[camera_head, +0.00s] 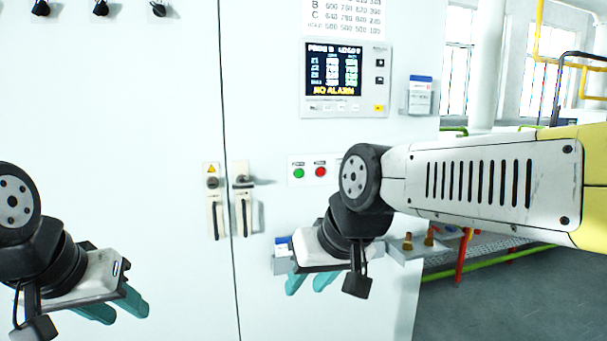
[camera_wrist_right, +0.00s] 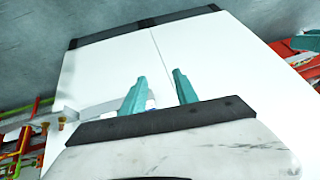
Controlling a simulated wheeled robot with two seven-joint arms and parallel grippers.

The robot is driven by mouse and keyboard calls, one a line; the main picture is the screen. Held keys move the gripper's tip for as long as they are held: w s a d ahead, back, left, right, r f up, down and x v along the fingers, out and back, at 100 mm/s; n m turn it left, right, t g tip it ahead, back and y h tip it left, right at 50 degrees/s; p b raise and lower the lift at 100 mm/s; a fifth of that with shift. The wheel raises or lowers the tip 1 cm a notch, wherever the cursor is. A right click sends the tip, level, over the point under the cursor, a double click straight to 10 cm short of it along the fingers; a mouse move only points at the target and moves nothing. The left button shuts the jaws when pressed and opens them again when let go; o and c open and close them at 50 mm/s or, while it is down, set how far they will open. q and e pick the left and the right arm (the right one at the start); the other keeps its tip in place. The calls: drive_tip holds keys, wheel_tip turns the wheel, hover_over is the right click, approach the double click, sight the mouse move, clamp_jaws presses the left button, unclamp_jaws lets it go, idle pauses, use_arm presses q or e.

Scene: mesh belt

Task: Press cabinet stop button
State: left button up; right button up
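The cabinet (camera_head: 150,90) is a tall white panel with a vertical door seam. A small plate on it holds a red button (camera_head: 320,172), with a green button (camera_head: 299,173) to its left. The labels above them are too small to read. My right gripper (camera_head: 311,283) is below the buttons, apart from them, with two teal fingers spread and empty. Its fingers also show apart in the right wrist view (camera_wrist_right: 159,80). The red button is not discernible there. My left gripper (camera_head: 116,309) is at the lower left, fingers apart and empty.
A display panel (camera_head: 347,80) reading "NO ALARM" is above the buttons. Two door handles (camera_head: 215,215) are to their left. A small shelf (camera_head: 408,250) with items juts out near my right wrist. My right forearm spans the right side.

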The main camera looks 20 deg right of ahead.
clamp_jaws()
idle(1.5)
